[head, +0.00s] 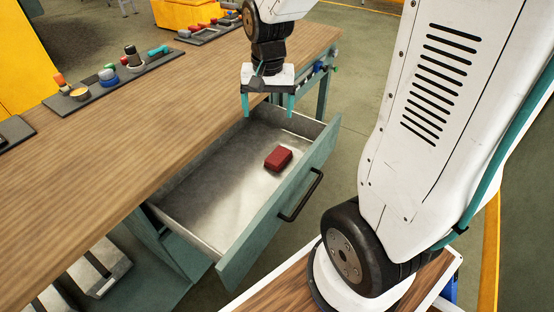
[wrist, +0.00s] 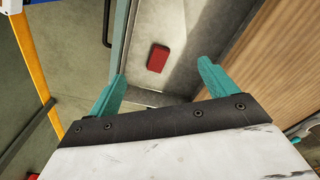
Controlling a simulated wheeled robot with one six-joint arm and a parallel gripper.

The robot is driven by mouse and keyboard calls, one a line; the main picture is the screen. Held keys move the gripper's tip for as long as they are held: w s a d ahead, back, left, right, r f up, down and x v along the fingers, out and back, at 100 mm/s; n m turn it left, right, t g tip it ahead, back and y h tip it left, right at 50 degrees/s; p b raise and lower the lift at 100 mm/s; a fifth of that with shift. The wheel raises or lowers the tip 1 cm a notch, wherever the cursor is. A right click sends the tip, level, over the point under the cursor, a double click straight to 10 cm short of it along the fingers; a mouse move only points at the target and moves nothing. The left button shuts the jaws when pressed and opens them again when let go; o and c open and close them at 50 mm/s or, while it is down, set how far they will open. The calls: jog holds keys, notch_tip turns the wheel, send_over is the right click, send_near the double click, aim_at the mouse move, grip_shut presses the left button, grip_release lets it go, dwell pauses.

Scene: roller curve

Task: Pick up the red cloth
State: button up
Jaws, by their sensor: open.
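The red cloth (head: 278,159) looks like a small, folded red block. It lies on the metal floor of the open drawer (head: 215,180), nearer the drawer's front panel. In the wrist view the red cloth (wrist: 158,58) lies ahead of my gripper, between the lines of its two fingers and apart from both. My gripper (head: 268,113) is open and empty, with teal fingers pointing down above the far end of the drawer. In the wrist view my gripper (wrist: 160,82) shows its two fingers spread wide.
The wooden bench top (head: 130,120) runs along the drawer's left side. The drawer's front panel (head: 290,195) carries a dark handle (head: 300,196). Trays with small items (head: 110,80) stand on the bench. The rest of the drawer floor is bare.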

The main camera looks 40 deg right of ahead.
jog(key=w+d+f+m, duration=0.2)
jog(key=w+d+f, duration=0.25)
jog(key=f, duration=0.35)
jog(key=m, duration=0.4)
send_over(278, 155)
jog(key=shift+g, duration=0.3)
jog(key=f, duration=1.4)
jog(key=shift+s, duration=0.25)
notch_tip(278, 155, down, 7)
jog(key=shift+w+f, duration=0.15)
jog(key=shift+f, duration=0.05)
jog(key=c, duration=1.1)
